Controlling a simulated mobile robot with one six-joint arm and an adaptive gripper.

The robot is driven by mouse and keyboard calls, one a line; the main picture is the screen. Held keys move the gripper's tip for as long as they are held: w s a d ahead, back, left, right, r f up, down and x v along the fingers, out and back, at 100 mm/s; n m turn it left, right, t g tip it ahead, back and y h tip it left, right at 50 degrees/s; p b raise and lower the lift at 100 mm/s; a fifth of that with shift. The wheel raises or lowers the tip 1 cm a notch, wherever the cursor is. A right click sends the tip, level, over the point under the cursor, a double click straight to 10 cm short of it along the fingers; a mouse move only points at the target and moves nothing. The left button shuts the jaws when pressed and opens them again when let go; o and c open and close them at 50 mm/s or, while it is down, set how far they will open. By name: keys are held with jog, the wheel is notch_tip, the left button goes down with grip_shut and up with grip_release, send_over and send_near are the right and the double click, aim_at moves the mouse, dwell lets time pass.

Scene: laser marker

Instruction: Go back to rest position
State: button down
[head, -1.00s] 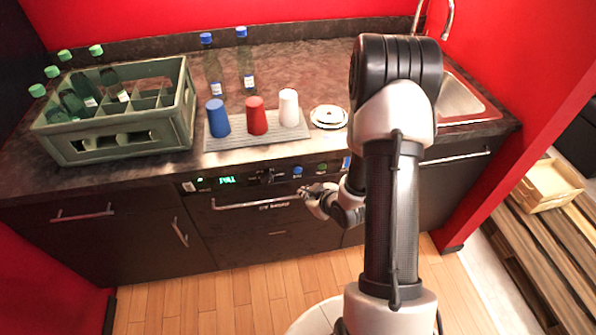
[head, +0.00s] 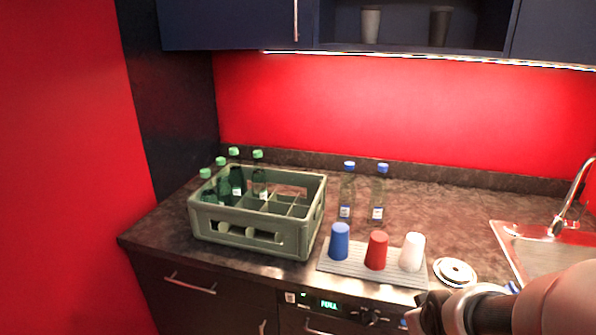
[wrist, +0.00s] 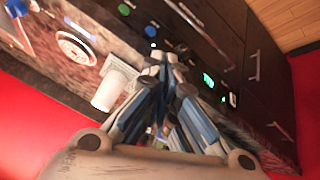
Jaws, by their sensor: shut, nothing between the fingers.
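My gripper (wrist: 160,62) shows in the wrist view with its fingers drawn together at the tips. It is shut and holds nothing. Beyond the fingertips is the dark appliance front, with a green (wrist: 124,9) and a blue button (wrist: 151,31) and a lit display (wrist: 208,80). In the head view my arm comes in at the bottom right, in front of the counter edge, and its fingers cannot be made out there.
A green crate (head: 205,222) with green-capped bottles stands on the counter's left. Blue, red and white cups (head: 412,252) stand upside down on a grey mat (head: 345,268); two blue-capped bottles (head: 378,196) stand behind. White plates (head: 455,271) and a sink (head: 540,245) are to the right.

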jog(key=s+a+r+m+g+y, duration=0.1)
jog(key=s+a+r, duration=0.3)
jog(key=s, duration=0.5)
jog(key=s+a+r+m+y, duration=0.1)
jog(key=s+a+r, duration=0.4)
jog(key=s, duration=0.4)
jog(key=shift+a+r+g, duration=0.2)
jog(key=shift+a+g, duration=0.2)
jog(key=shift+a, duration=0.2)
